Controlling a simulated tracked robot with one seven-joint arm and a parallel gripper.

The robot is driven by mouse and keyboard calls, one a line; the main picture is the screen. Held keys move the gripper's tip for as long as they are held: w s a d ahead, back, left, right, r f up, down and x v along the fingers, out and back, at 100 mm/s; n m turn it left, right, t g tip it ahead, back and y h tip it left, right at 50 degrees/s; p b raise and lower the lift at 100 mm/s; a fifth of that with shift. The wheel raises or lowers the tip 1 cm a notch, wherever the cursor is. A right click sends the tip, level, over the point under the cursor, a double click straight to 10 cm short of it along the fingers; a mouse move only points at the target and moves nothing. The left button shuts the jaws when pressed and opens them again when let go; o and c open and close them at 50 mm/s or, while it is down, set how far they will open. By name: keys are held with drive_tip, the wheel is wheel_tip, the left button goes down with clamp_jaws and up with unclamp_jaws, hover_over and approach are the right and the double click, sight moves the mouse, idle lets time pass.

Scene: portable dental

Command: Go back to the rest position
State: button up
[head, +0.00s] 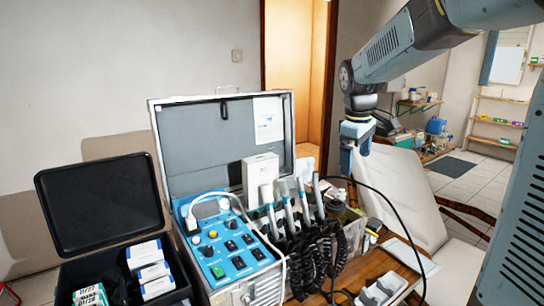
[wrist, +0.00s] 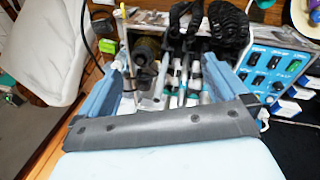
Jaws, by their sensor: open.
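My gripper (head: 356,158) hangs from my arm at the upper right of the head view, pointing down above the right side of the dental case. In the wrist view my gripper (wrist: 165,80) shows two blue fingers spread apart, with nothing held between them. Below and beyond the fingers are the dental handpieces (head: 290,207) with coiled black hoses. The open dental case (head: 205,130) stands on the table, with its blue control panel (head: 225,250) at the front left. The panel also shows at the right of the wrist view (wrist: 270,70).
An open black case (head: 98,205) with white boxes (head: 150,262) stands at the left. A white chair (head: 405,195) is behind the table (head: 378,265) at the right. A black cable (head: 390,205) loops over the table. A white tray (head: 382,288) lies at the front right.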

drive_tip(key=s+d+f+m+t+y, duration=0.1)
drive_tip(key=s+m+t, duration=0.2)
drive_tip(key=s+m, duration=0.6)
drive_tip(key=s, duration=1.5)
drive_tip(key=shift+d, duration=0.3)
drive_tip(key=shift+s, duration=0.1)
idle(1.1)
